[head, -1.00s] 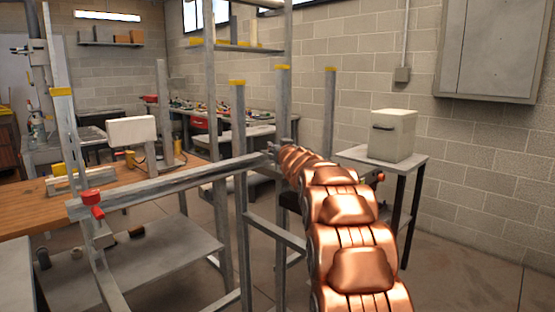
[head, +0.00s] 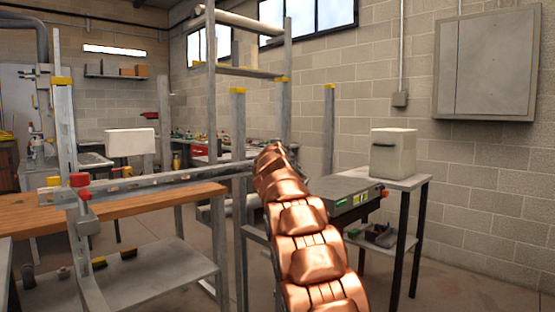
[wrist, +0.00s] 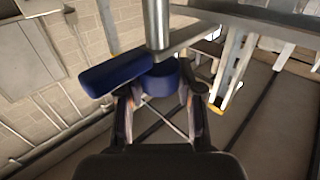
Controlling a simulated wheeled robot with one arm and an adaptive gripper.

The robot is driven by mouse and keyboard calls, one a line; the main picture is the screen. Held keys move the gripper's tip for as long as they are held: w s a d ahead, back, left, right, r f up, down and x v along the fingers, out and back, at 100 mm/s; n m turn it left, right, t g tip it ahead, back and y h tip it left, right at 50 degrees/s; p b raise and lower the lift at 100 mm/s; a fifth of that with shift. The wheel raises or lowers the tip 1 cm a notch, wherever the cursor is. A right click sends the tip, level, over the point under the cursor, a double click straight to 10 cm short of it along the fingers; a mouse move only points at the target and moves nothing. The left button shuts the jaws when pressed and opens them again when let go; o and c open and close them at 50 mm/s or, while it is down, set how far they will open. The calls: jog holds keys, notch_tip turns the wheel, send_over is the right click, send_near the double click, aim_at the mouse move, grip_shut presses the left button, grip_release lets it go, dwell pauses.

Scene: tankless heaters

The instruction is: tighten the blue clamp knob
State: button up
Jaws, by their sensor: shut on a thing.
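The blue clamp knob (wrist: 161,80) shows in the wrist view as a round blue body with a blue bar (wrist: 114,73) reaching out to the left. It sits at the lower end of a bright metal rod (wrist: 157,22). My gripper (wrist: 157,92) is shut on the knob, one dark finger on each side of the round part. In the head view my copper arm reaches up to the metal frame (head: 150,180). Its end and the blue knob are hidden there behind the arm.
A red-knobbed clamp (head: 80,181) is on the frame's left end. Upright posts with yellow tops (head: 238,90) stand close around my arm. A wooden bench (head: 110,212) is at left. A small table (head: 408,182) with a white box (head: 393,152) stands at right.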

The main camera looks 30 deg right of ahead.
jog(key=shift+a+r+h+b, duration=0.1)
jog(key=shift+r+h+b, duration=0.05)
jog(key=shift+h+b, duration=0.2)
jog(key=shift+m+g+h+b, duration=0.45)
jog(key=shift+m+g, duration=0.15)
jog(key=shift+r+m+g+h, duration=0.15)
jog(key=shift+m+g+h, duration=0.35)
jog(key=shift+h, duration=0.1)
dwell(0.4)
jog(key=shift+w, duration=0.15)
jog(key=shift+f+g+p, duration=0.2)
jog(key=shift+g+p, duration=0.1)
jog(key=shift+m+h, duration=0.3)
jog(key=shift+m+g+h+p, duration=0.5)
jog(key=shift+g+p, duration=0.2)
jog(key=shift+p, duration=0.4)
jog(key=shift+f+m+g+h+p, duration=0.1)
jog(key=shift+m+g+h+p, duration=0.3)
jog(key=shift+p, duration=1.05)
